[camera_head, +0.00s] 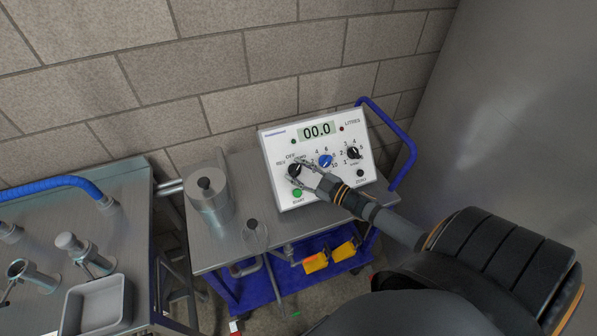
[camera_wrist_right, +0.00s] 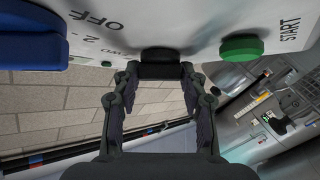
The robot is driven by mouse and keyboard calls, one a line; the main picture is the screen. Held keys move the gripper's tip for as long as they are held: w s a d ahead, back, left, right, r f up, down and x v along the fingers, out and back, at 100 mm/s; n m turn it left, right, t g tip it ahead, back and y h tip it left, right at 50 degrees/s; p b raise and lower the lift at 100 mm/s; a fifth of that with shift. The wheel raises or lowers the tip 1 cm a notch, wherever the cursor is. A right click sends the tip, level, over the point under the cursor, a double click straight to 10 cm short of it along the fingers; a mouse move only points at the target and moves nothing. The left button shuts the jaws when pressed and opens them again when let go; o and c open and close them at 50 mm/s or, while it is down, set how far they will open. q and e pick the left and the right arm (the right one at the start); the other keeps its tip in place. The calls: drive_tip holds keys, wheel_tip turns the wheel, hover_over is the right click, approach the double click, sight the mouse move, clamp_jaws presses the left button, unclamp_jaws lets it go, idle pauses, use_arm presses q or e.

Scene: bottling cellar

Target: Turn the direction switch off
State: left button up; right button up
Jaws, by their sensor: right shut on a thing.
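The white control panel (camera_head: 325,130) stands on the steel cart, with a display reading 00.0. The direction switch (camera_head: 293,170) is the black knob at its left, by the labels REV and OFF. My right gripper (camera_head: 299,173) reaches it from the lower right and is shut on it. In the right wrist view the black knob (camera_wrist_right: 160,54) shows at the top between the fingertips of my right gripper (camera_wrist_right: 160,71). The fingers partly hide the knob, and I cannot tell where its pointer stands. My left gripper is not in view.
The green start button (camera_head: 297,193) lies just below the switch. The blue knob (camera_head: 326,160) and another black knob (camera_head: 353,152) are to its right. A steel cylinder (camera_head: 209,195) stands left of the panel. A grey tray (camera_head: 95,304) is on the left bench.

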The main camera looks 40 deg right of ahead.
drive_tip(key=n+g+y+b, duration=0.1)
drive_tip(key=n+g+b, duration=0.1)
drive_tip(key=n, duration=0.1)
drive_tip(key=n+g+y+b, duration=0.1)
drive_tip(key=n+g+b, duration=0.1)
drive_tip(key=b, duration=0.1)
drive_tip(key=shift+w+d+f+n+y, duration=0.1)
drive_tip(key=shift+f+n+y, duration=0.1)
drive_tip(key=shift+n+y, duration=0.2)
drive_tip(key=n+g+b, duration=0.2)
drive_tip(key=b, duration=0.1)
drive_tip(key=shift+r+n+g, duration=0.15)
drive_tip(key=shift+n+g, duration=0.15)
drive_tip(key=shift+r+n+g+b, duration=0.15)
drive_tip(key=shift+n+g+b, duration=0.45)
drive_tip(key=shift+n+b, duration=0.1)
drive_tip(key=o, duration=1.2)
drive_tip(key=shift+r, duration=0.1)
drive_tip(key=shift+c, duration=0.2)
